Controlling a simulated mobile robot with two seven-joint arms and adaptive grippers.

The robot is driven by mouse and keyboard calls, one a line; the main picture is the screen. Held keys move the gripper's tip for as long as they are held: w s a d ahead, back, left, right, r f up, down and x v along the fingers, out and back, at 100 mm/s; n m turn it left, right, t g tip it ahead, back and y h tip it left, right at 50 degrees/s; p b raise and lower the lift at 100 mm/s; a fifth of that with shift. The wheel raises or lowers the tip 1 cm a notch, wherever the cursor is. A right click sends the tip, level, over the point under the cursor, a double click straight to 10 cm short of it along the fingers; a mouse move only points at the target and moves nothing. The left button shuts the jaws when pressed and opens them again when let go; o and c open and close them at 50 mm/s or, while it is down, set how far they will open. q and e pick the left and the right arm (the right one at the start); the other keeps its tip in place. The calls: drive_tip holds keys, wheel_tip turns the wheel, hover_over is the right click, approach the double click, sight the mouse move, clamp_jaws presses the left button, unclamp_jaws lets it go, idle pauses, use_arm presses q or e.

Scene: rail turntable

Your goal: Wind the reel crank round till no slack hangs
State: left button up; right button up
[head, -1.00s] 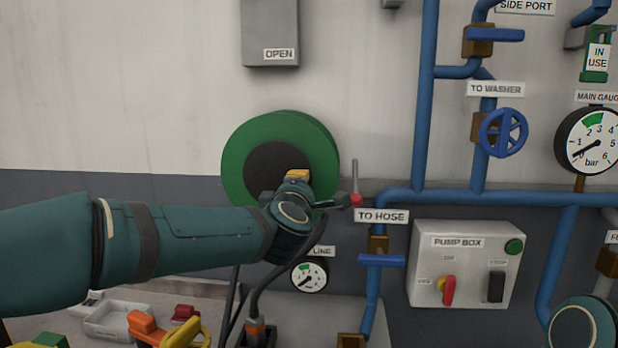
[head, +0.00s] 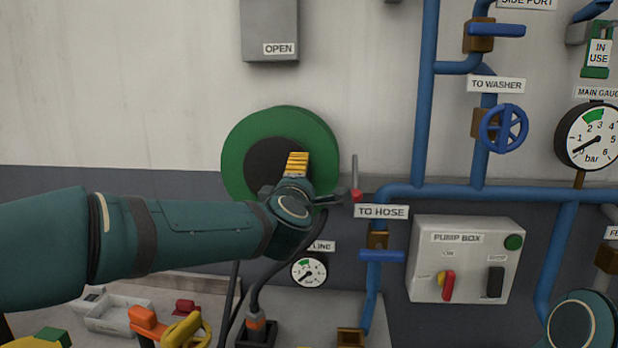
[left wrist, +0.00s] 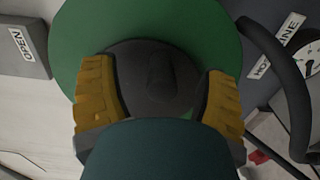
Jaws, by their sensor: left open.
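The reel is a green disc (head: 240,150) with a dark hub (head: 262,165) on the wall, partly hidden by my left arm in the head view. In the left wrist view the green disc (left wrist: 200,30) and a dark, stubby grip-like part (left wrist: 162,78) on the hub show; I cannot tell for sure that it is the crank. My left gripper (head: 297,162) is in front of the hub. Its yellow fingers (left wrist: 158,80) are spread either side of that part, with no clear contact. A black hose (head: 275,265) hangs in a curve below the reel. My right gripper is out of view.
A grey rod with a red end (head: 355,194) stands just right of my left gripper. Blue pipes (head: 421,90), a small gauge (head: 309,272) and the pump box (head: 465,262) lie right and below. A tray (head: 110,318) and coloured tools (head: 148,322) are at lower left.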

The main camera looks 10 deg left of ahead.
use_arm(q)
drive_tip(key=s+b, duration=0.1)
drive_tip(key=s, duration=0.7)
drive_tip(key=shift+s, duration=0.35)
idle(0.4)
